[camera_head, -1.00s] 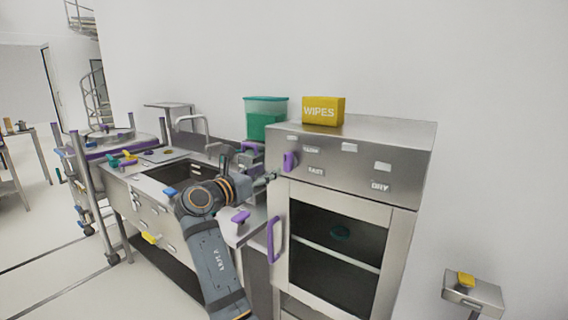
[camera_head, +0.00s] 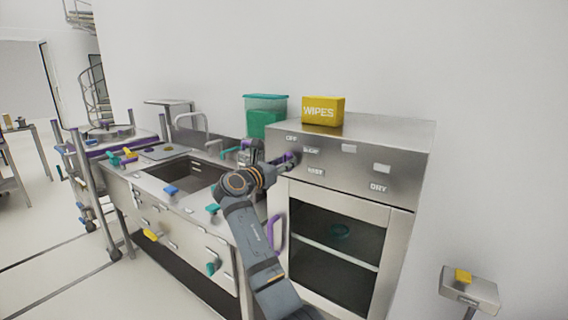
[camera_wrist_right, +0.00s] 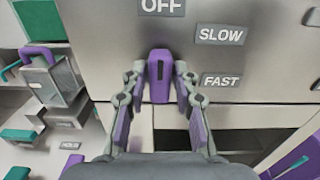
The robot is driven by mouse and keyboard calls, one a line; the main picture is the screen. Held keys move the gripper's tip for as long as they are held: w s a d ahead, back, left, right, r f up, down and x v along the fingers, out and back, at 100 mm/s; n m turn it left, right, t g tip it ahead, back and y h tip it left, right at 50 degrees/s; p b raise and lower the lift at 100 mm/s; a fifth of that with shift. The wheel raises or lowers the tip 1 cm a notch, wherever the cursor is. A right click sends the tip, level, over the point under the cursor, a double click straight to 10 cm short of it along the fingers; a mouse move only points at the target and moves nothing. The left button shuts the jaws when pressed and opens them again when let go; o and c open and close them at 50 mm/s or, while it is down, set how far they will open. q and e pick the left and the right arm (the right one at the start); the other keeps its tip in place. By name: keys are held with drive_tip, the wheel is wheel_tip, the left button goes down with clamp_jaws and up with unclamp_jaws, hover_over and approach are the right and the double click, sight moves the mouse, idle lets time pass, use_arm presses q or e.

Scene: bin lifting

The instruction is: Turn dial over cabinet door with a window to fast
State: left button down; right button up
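The purple dial (camera_wrist_right: 160,78) sits on the steel panel above the cabinet door with a window (camera_head: 335,245). In the right wrist view it is upright, its dark mark toward the OFF label (camera_wrist_right: 162,6). The SLOW label (camera_wrist_right: 220,35) and FAST label (camera_wrist_right: 221,81) are to its right. My right gripper (camera_wrist_right: 160,92) is open, with one finger on each side of the dial; I cannot tell whether either finger touches it. In the head view, my right gripper (camera_head: 287,160) partly hides the dial. My left gripper is not in view.
A yellow wipes box (camera_head: 323,111) stands on the cabinet top, with a green-lidded container (camera_head: 266,115) behind left. A purple door handle (camera_head: 279,233) is below the panel. A sink counter (camera_head: 185,172) with coloured handles is at left.

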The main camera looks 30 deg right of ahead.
clamp_jaws()
drive_tip(key=shift+m, duration=0.3)
drive_tip(key=shift+s+d+f+m+b, duration=0.2)
drive_tip(key=shift+m+b, duration=0.85)
drive_tip(key=shift+m, duration=2.15)
drive_tip(key=shift+s+a+f+m+b, duration=0.2)
drive_tip(key=shift+m+b, duration=0.85)
drive_tip(key=shift+m, duration=2.15)
drive_tip(key=shift+s+d+f+m+b, duration=0.25)
drive_tip(key=shift+m+b, duration=0.8)
drive_tip(key=shift+m, duration=2.15)
drive_tip(key=shift+w+a, duration=0.1)
drive_tip(key=shift+w, duration=0.1)
drive_tip(key=shift+f, duration=0.1)
drive_tip(key=o, duration=0.5)
unclamp_jaws()
